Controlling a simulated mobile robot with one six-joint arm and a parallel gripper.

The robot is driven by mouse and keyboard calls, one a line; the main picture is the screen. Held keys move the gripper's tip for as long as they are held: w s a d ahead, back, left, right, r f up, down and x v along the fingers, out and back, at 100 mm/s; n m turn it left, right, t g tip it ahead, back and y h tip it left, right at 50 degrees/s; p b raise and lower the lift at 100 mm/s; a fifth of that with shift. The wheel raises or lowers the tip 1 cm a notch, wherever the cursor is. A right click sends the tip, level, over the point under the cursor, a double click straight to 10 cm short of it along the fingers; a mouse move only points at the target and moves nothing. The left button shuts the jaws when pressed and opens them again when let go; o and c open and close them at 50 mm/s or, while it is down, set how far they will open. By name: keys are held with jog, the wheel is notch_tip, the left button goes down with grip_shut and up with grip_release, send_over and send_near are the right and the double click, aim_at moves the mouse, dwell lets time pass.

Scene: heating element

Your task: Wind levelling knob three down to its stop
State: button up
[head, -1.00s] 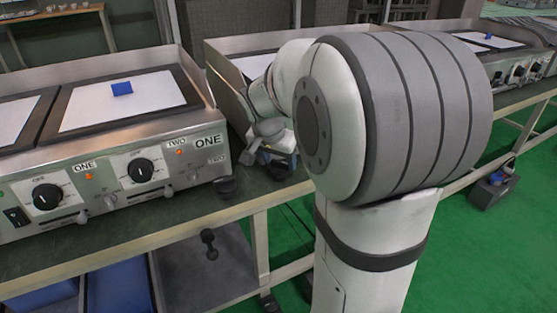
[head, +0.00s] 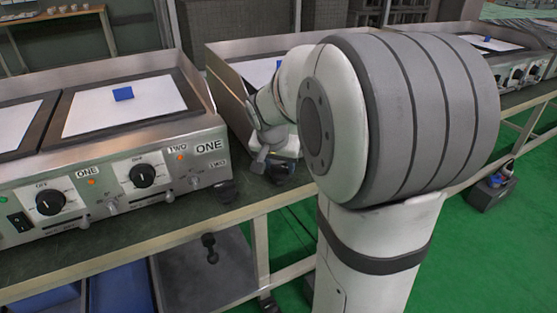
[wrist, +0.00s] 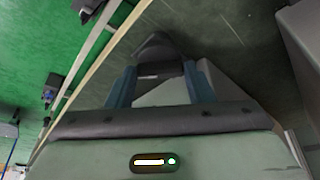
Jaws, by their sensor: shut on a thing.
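My gripper (wrist: 160,75) shows in the wrist view with its two blue-grey fingers on either side of a dark, rounded levelling knob (wrist: 157,45), and it is shut on it. No number on this knob can be read. In the head view my gripper is low beside the bench's front edge, right of the unit marked ONE (head: 205,147); my own arm hides much of it and the unit behind.
The dark bench top (head: 120,238) runs along the front of several steel heating units. The marked unit has two black dials and carries a blue block (head: 123,94) on a white sheet.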

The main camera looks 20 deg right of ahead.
jog(key=n+p, duration=0.2)
jog(key=n+y+p, duration=0.1)
jog(key=n, duration=0.1)
jog(key=shift+s+d+r+t+p, duration=0.15)
jog(key=shift+d+t+p, duration=0.05)
jog(key=shift+t+p, duration=0.2)
jog(key=shift+d+f+n+y, duration=0.1)
jog(key=shift+n+y, duration=0.4)
jog(key=shift+n, duration=0.45)
jog(key=shift+d+f+n+y, duration=0.1)
jog(key=shift+n+y, duration=0.4)
jog(key=shift+n, duration=0.45)
jog(key=o, duration=0.7)
jog(key=shift+a, duration=0.1)
jog(key=shift+r, duration=0.15)
jog(key=p+v, duration=0.2)
jog(key=v, duration=0.5)
jog(key=shift+s+r+p, duration=0.25)
jog(key=shift+p, duration=0.1)
